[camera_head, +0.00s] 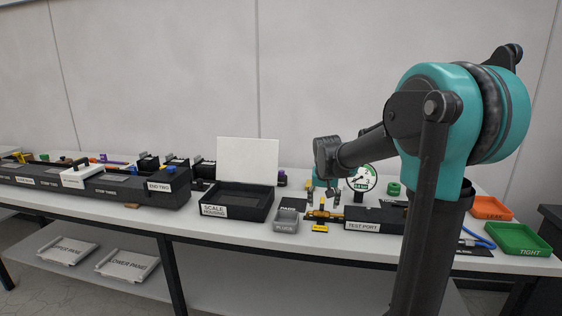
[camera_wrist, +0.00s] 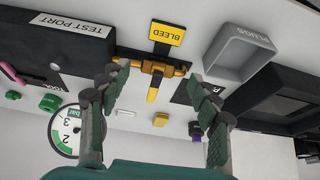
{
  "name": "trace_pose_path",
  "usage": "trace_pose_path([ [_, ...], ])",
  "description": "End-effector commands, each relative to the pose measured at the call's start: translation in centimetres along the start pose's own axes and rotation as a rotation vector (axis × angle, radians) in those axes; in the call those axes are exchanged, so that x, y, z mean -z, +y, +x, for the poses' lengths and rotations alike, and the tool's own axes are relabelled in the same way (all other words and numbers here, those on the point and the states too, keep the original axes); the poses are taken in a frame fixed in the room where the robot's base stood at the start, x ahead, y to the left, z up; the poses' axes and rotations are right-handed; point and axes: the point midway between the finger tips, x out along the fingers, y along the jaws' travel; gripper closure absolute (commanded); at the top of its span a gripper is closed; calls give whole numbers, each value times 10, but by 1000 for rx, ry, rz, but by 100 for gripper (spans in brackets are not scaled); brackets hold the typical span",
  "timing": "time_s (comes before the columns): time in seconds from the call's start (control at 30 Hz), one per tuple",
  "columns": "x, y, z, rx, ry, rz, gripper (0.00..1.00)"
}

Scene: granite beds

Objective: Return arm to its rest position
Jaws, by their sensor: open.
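My arm in the head view reaches left from its teal shoulder, and my gripper (camera_head: 332,188) hangs over the bench near the test port block (camera_head: 375,215). In the wrist view my gripper (camera_wrist: 160,105) is open, its two green-padded fingers wide apart with nothing between them in their grip. Beyond the fingertips is a brass valve (camera_wrist: 155,67) with a yellow handle, next to the yellow BLEED label (camera_wrist: 167,33). The valve's contact with the fingers cannot be made out; they look apart.
A pressure gauge (camera_head: 359,178) stands behind my gripper. A grey PLUGS bin (camera_head: 286,221) and the open scale housing box (camera_head: 238,202) lie left of it. Orange LEAK (camera_head: 490,208) and green TIGHT (camera_head: 518,239) trays lie right. The air above the bench at left is free.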

Motion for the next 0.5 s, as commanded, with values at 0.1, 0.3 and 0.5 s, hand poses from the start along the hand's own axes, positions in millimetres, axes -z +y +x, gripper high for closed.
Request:
trace_pose_path([
  [0.1, -22, 9, 0, 4, -3, -10, 38],
  [0.3, -72, 28, 3, 14, -8, -37, 38],
  [0.5, -157, 56, 9, 32, -14, -77, 38],
])
